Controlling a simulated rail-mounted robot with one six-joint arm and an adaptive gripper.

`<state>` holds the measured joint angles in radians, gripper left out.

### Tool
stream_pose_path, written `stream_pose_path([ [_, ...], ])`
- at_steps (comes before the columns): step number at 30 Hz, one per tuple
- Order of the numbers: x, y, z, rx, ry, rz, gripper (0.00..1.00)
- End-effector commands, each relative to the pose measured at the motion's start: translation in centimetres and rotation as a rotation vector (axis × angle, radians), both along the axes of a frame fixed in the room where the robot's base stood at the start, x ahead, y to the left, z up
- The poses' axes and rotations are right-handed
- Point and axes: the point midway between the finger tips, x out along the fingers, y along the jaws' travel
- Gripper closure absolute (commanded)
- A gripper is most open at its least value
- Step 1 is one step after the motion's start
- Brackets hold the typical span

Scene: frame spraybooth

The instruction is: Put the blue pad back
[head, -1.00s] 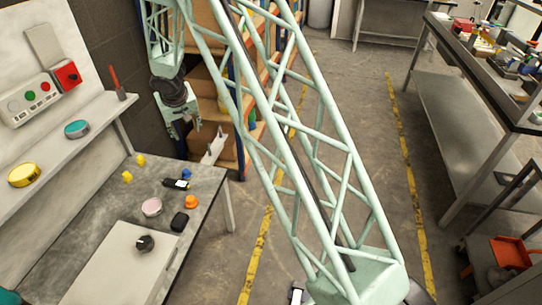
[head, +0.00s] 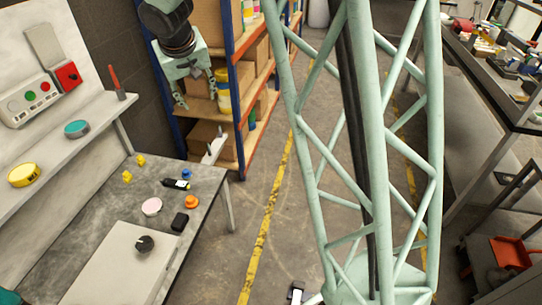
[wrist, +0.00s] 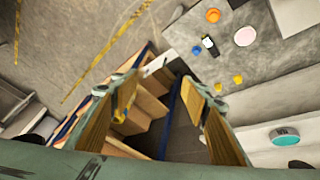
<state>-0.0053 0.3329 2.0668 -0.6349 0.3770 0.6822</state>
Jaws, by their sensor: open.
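A teal-blue round pad (head: 77,129) lies on the light wall shelf at the left. It also shows at the lower right of the wrist view (wrist: 285,136). A small blue knob-like piece (head: 186,173) is on the grey table, beside a black device (head: 176,184). A pale pink disc (head: 151,206) lies on the same table, and a yellow disc (head: 24,174) on the shelf. My gripper (head: 197,92) is open and empty, in the air in front of the blue-framed rack, apart from every pad. Its two fingers (wrist: 155,85) are spread in the wrist view.
Two yellow pieces (head: 133,168), an orange piece (head: 191,202) and a black box (head: 180,221) stand on the table. The rack (head: 237,100) holds boxes behind my gripper. A red tool (head: 115,80) stands upright at the shelf's end. The floor (head: 262,215) right of the table is open.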

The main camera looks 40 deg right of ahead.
Motion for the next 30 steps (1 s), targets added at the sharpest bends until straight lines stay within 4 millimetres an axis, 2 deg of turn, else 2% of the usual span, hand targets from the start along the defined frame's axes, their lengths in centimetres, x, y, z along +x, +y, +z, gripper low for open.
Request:
stream_pose_path([
  [3,-2.1,-0.2,2.2,-0.003,0.000,-0.004,0.58],
  [12,-7.8,-0.4,6.4,-0.006,0.012,-0.009,0.58],
  [30,-20.1,0.3,12.7,0.016,0.037,-0.001,0.58],
])
